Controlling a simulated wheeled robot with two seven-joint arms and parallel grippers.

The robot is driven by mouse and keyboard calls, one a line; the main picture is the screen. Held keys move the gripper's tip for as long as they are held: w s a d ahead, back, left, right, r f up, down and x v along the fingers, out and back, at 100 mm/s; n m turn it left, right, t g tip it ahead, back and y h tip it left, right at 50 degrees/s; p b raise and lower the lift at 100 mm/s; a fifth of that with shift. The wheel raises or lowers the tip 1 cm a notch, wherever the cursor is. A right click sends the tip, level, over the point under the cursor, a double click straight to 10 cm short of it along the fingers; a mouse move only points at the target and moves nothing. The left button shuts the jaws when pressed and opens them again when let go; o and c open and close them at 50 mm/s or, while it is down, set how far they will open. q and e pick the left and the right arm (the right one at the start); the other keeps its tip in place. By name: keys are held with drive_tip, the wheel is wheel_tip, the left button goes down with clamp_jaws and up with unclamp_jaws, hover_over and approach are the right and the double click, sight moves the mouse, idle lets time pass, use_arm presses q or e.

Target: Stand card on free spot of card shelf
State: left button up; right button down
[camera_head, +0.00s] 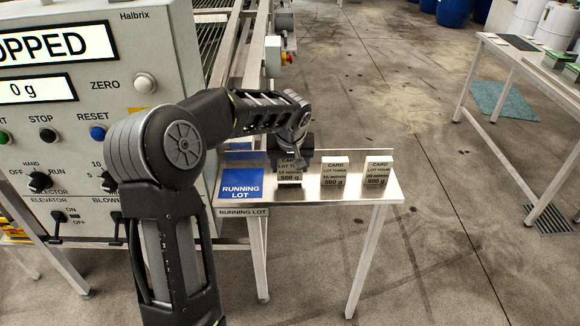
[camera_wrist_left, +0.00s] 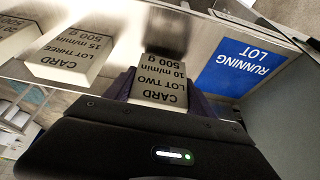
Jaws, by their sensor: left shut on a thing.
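The card shelf (camera_head: 394,190) is a narrow metal shelf with a blue RUNNING LOT panel (camera_head: 242,184) at its left end. My left gripper (camera_head: 290,157) is over the shelf, shut on the LOT TWO card (camera_head: 290,178), a pale block with black print. In the left wrist view the LOT TWO card (camera_wrist_left: 158,84) sits between the fingers, beside the blue panel (camera_wrist_left: 242,66). I cannot tell whether it touches the shelf. The LOT THREE card (camera_head: 334,178) and LOT FOUR card (camera_head: 377,174) stand to its right. My right gripper is not in view.
A grey control panel (camera_head: 95,110) with knobs and buttons stands close on the left. A metal frame (camera_head: 240,50) rises behind the shelf. A table (camera_head: 520,62) stands at the right. The floor between is open.

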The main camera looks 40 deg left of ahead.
use_arm(q)
drive_tip(key=shift+f, duration=0.6)
drive_tip(key=o, duration=0.9)
drive_tip(key=shift+f, duration=0.15)
drive_tip(key=o, duration=0.5)
drive_tip(key=shift+r, duration=0.3)
drive_tip(key=b+v, duration=0.1)
drive_tip(key=v, duration=1)
drive_tip(key=shift+s+d+r+b, duration=0.15)
drive_tip(key=shift+d+r+b, duration=0.05)
drive_tip(key=shift+r+b, duration=0.2)
